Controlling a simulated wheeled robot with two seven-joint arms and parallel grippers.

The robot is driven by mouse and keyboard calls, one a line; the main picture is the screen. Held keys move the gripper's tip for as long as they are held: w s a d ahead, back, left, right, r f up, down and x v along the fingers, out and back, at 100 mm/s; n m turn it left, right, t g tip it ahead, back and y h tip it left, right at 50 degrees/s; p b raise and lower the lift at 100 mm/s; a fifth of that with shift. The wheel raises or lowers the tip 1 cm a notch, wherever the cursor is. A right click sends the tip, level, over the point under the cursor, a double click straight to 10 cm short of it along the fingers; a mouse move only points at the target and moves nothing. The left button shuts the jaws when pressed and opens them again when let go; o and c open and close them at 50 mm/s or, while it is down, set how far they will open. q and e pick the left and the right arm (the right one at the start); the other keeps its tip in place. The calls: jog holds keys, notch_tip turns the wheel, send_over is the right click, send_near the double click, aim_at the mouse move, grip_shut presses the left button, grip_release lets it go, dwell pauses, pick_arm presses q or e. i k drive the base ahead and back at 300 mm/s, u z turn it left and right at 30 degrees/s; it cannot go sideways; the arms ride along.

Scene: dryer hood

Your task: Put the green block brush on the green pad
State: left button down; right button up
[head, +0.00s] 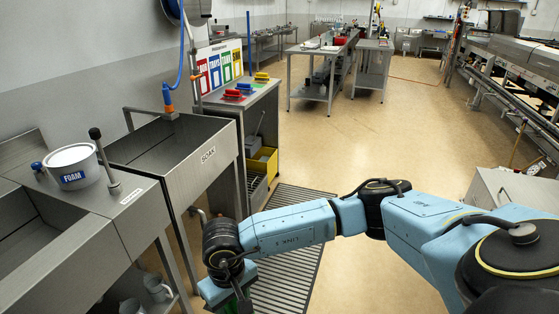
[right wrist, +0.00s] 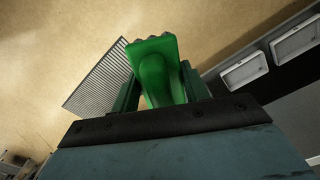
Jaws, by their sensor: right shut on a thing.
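The green block brush (right wrist: 160,75) is between the two fingers of my right gripper (right wrist: 162,88), which is shut on it. In the head view my right gripper (head: 236,298) is low at the bottom edge, beside the sink unit and above the floor grate. The brush is mostly hidden there by the wrist. A row of coloured brushes lies on the side counter (head: 262,91): red (head: 232,93), blue (head: 244,87) and yellow (head: 262,76). I cannot clearly make out the green pad among them. My left gripper is not in view.
The steel SOAK sink (head: 209,155) stands between the FOAM tub (head: 73,166) and the brush counter. Coloured panels (head: 220,67) stand behind the counter. A yellow bin (head: 263,163) is on its lower shelf. The floor grate (head: 285,262) lies flat, with open floor to its right.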

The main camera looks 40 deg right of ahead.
aim_at(253, 86)
jog(key=z, duration=1.9)
jog(key=i, duration=6.5)
jog(key=u, duration=3.7)
